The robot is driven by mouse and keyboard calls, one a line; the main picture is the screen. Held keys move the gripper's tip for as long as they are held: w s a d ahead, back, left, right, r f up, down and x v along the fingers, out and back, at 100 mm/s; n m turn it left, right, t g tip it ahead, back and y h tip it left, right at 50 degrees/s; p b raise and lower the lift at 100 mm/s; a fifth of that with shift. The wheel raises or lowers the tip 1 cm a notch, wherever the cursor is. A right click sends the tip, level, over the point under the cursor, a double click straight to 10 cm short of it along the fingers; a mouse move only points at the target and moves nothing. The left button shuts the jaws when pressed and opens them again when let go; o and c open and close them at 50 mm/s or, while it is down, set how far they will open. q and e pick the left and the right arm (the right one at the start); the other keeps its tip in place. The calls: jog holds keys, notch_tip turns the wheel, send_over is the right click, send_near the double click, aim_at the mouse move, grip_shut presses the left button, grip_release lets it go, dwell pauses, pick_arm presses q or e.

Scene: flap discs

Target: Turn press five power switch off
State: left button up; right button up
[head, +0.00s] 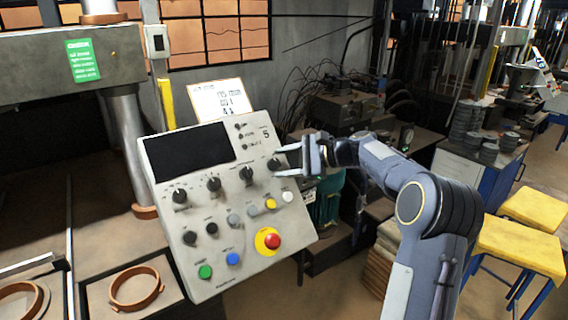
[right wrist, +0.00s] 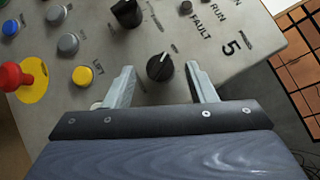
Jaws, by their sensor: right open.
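The grey control panel (head: 215,262), marked with a 5, stands tilted left of centre in the head view. Its rightmost black rotary knob (head: 273,164) is at the upper right, and its white pointer line shows in the right wrist view (right wrist: 160,67). My right gripper (head: 283,160) is open in front of this knob. In the right wrist view its two fingers (right wrist: 160,76) stand on either side of the knob, apart from it. I cannot tell whether the tips reach the panel face. The lettering by the knob is too blurred to read. My left gripper is out of view.
A red emergency button (head: 272,241) on a yellow disc sits low on the panel, with coloured push buttons nearby. Another black knob (right wrist: 127,13) is close to the left finger. A cluttered machine and yellow stools (head: 520,246) stand to the right.

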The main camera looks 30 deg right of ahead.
jog(key=b+v, duration=0.1)
jog(key=v, duration=0.6)
jog(key=shift+b, duration=0.35)
jog(key=shift+s, duration=0.15)
jog(key=s+a+f+n+g+h, duration=0.3)
jog(key=s+a+n, duration=0.4)
jog(key=s+a, duration=0.75)
jog(key=s+a+f+n+h, duration=0.1)
jog(key=s+a+f+n, duration=0.1)
jog(key=s+f, duration=0.3)
jog(key=s+a+f+n+g+h, duration=0.1)
jog(key=s+a+f+n, duration=0.2)
jog(key=s, duration=0.3)
jog(key=s+a+f+n+h+b, duration=0.1)
jog(key=s+a+f+n, duration=0.2)
jog(key=s+f, duration=0.3)
jog(key=shift+f+n+g, duration=0.3)
jog(key=shift+f+n, duration=0.05)
jog(key=shift+n, duration=0.55)
jog(key=shift+s+f, duration=0.2)
jog(key=shift+s, duration=0.05)
jog(key=shift+c, duration=0.3)
